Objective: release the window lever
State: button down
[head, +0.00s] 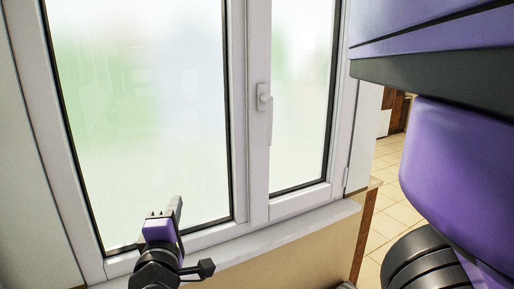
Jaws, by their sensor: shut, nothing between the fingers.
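The white window lever (268,112) sits on the frame post between the two panes in the head view. Its base is at the top and its handle hangs down. My gripper (175,204) is at the lower left, in front of the lower part of the left pane. It is shut and holds nothing. It is apart from the lever, lower and to its left. The white window (247,200) has frosted panes, and both sashes look closed.
A pale sill (290,232) runs below the window, above a beige wall. Parts of my own body fill the right side. Between them and the window, a tiled floor (395,200) shows beyond the wall's end. The space before the lever looks clear.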

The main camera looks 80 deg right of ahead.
jog(key=s+d+r+m+g+y+p, duration=0.1)
jog(key=s+d+r+m+g, duration=0.1)
jog(key=s+r+m+g, duration=0.5)
notch_tip(320, 180, up, 6)
jog(key=s+g, duration=0.2)
jog(key=g, duration=0.1)
jog(key=shift+s+d+r+m+g, duration=0.2)
jog(key=shift+d+m+g, duration=0.1)
jog(key=shift+d+g, duration=0.1)
jog(key=shift+d, duration=0.1)
jog(key=s+p+x, duration=0.2)
jog(key=p+x, duration=0.1)
jog(key=x, duration=0.9)
jog(key=shift+s+p, duration=0.4)
jog(key=shift+f, duration=0.3)
